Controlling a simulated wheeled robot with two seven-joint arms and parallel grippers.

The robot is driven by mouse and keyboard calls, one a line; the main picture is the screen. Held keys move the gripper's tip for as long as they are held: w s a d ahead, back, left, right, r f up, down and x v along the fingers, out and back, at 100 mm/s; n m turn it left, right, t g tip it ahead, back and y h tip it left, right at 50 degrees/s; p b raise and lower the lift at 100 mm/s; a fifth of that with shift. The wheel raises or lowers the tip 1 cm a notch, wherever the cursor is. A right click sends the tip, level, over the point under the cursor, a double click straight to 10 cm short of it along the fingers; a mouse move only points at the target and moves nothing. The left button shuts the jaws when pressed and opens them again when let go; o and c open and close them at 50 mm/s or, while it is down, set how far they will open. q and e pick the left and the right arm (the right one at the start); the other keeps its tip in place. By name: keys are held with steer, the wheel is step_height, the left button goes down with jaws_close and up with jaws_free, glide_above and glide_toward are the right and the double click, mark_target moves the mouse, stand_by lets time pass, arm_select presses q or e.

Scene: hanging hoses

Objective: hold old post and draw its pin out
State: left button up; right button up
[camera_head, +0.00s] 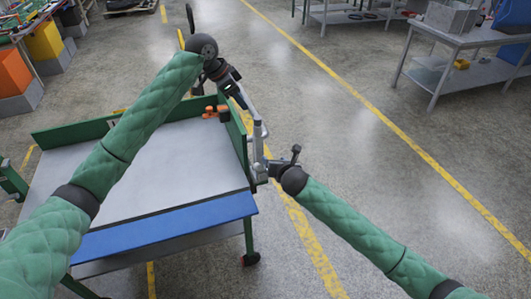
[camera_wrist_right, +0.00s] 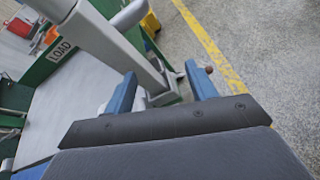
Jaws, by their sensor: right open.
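The old post is a grey metal bar standing at the right side of the green cart in the head view (camera_head: 257,138). In the right wrist view the post (camera_wrist_right: 108,45) runs down to a grey foot between the blue fingers of my right gripper (camera_wrist_right: 161,84). That gripper is open, its fingers apart on either side of the foot. In the head view my right gripper (camera_head: 264,170) is low beside the post. My left gripper (camera_head: 239,96) is higher, by the top of the post; its fingers are too small to read. A small brownish knob (camera_wrist_right: 209,69) shows by the right finger; I cannot tell whether it is the pin.
The cart (camera_head: 160,165) has a bare grey top, green walls and a blue front edge (camera_head: 160,229). Orange pieces (camera_head: 216,112) sit at its back right. A grey workbench (camera_head: 470,70) stands far right. The floor right of the cart is open.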

mark_target(260, 147)
steer(key=a+r+n, duration=0.1)
steer(key=r+n, duration=0.1)
steer(key=r, duration=0.1)
steer(key=s+a+r+n, duration=0.1)
steer(key=r, duration=0.1)
steer(key=shift+a+r+n+y, duration=0.15)
steer(key=shift+a+n+y, duration=0.15)
steer(key=shift+a+y, duration=0.1)
steer(key=shift+s+a+r, duration=0.2)
steer(key=shift+a, duration=0.15)
steer(key=shift+x, duration=3.85)
arm_select(q)
steer(key=shift+o, duration=0.4)
arm_select(e)
steer(key=c, duration=1.2)
arm_select(q)
steer(key=shift+o, duration=1.2)
steer(key=w+d+r+g+y, duration=0.1)
steer(key=d+r+y, duration=0.3)
steer(key=d+y, duration=0.1)
steer(key=shift+w+d+g+y, duration=0.25)
steer(key=shift+w+g+y, duration=0.05)
steer(key=shift+w+g, duration=0.1)
